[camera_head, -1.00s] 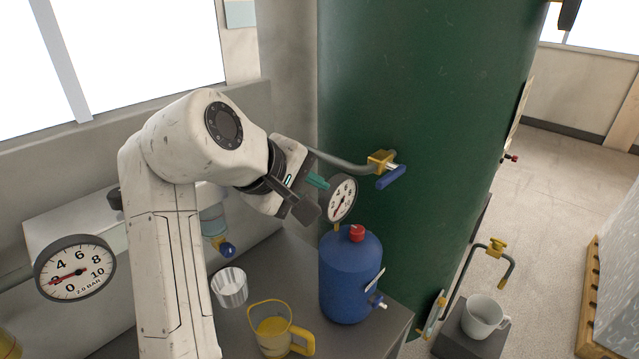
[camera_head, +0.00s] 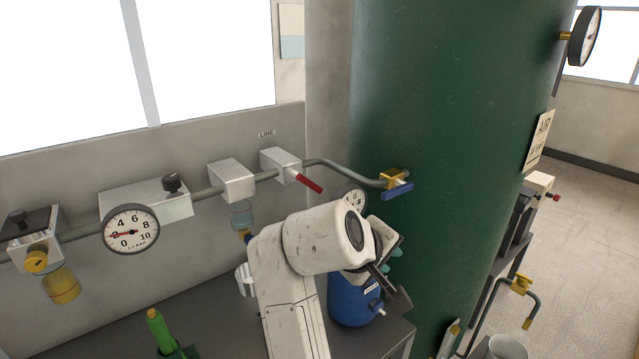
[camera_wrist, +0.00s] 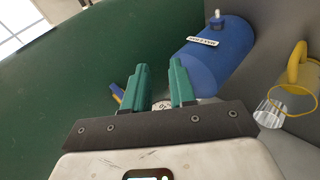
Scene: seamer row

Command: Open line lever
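The line lever (camera_head: 308,182) is a red handle on a white box (camera_head: 279,163) under a small LINE label on the back wall. It points down and to the right from the box. My gripper (camera_head: 396,262) is below and to the right of the lever, in front of the green tank, and does not touch the lever. In the wrist view my gripper's two teal fingers (camera_wrist: 161,86) are apart with nothing between them. The red lever does not show in the wrist view.
The green tank (camera_head: 430,120) stands close on the right, with a blue-handled yellow valve (camera_head: 396,185). A blue canister (camera_head: 350,300) sits on the bench below. A pressure gauge (camera_head: 130,229) and another white box (camera_head: 232,181) are on the wall.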

